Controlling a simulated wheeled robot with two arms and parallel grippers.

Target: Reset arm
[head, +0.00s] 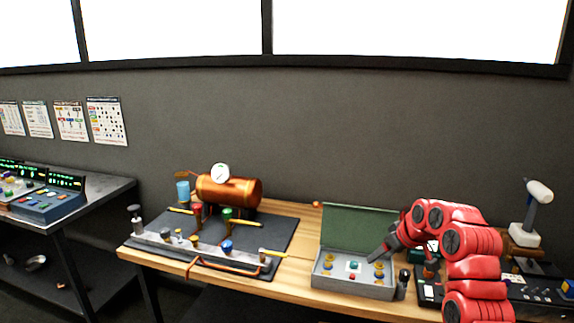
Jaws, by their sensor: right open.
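My right arm is red and comes in from the right side of the head view. Its dark gripper (376,255) hangs over the right part of an open grey box (330,282) with a green lid (357,226). The box holds several small yellow, blue, red and green parts. The gripper is open, and I see nothing held in it. I cannot tell whether its tips touch the box. My left gripper is not in view.
A copper boiler (229,190) with a gauge (220,174) stands on a dark mat, with pipes and coloured valves before it. A press-like tool (526,236) stands behind my right arm. A dark side table (100,190) with control panels is at left.

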